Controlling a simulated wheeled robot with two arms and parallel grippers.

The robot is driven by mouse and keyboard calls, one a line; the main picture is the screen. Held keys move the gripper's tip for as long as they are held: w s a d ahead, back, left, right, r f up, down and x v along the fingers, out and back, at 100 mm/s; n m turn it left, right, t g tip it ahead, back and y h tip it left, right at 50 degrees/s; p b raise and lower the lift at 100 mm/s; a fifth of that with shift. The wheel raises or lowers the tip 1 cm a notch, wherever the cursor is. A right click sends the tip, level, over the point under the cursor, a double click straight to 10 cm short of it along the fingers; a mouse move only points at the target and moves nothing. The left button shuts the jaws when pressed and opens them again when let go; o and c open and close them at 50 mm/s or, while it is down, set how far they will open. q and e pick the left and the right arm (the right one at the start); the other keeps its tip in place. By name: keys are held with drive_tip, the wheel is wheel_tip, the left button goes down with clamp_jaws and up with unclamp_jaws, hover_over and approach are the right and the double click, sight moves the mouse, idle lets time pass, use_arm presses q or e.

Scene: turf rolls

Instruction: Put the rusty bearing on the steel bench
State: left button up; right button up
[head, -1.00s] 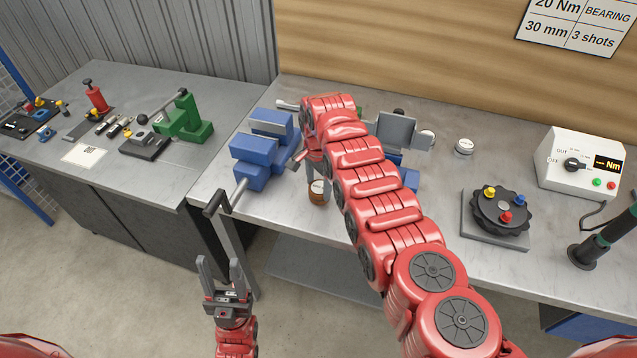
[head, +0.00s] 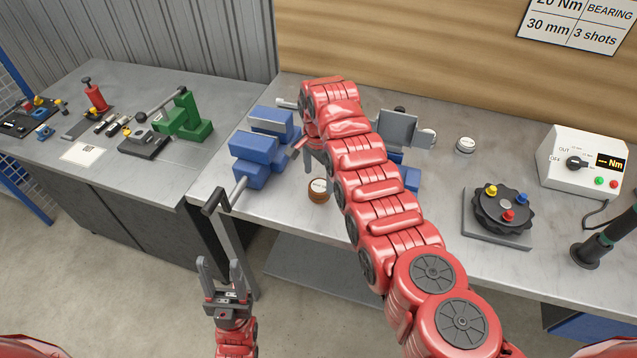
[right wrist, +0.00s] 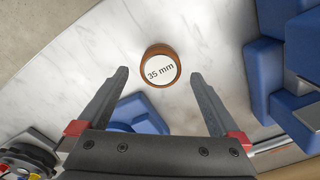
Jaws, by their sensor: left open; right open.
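The rusty bearing (head: 318,190) is a small brown cylinder with a white top label. In the right wrist view the bearing (right wrist: 161,66) shows a label reading "35 mm". My right gripper (right wrist: 160,85) is open, with its fingers apart on either side below the bearing in that view and nothing between them. In the head view my red right arm hides most of that gripper. My left gripper (head: 221,264) is open and empty, low in front of the bench.
A blue vise (head: 262,150) stands left of the bearing, and another blue device is partly behind my arm. A knobbed black fixture (head: 502,210), a white meter box (head: 583,165) and a small silver cylinder (head: 465,145) are on the right. A grey side bench (head: 110,165) holds tools.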

sight(318, 187)
wheel_tip(318, 187, up, 9)
drive_tip(key=b, duration=0.2)
idle(0.5)
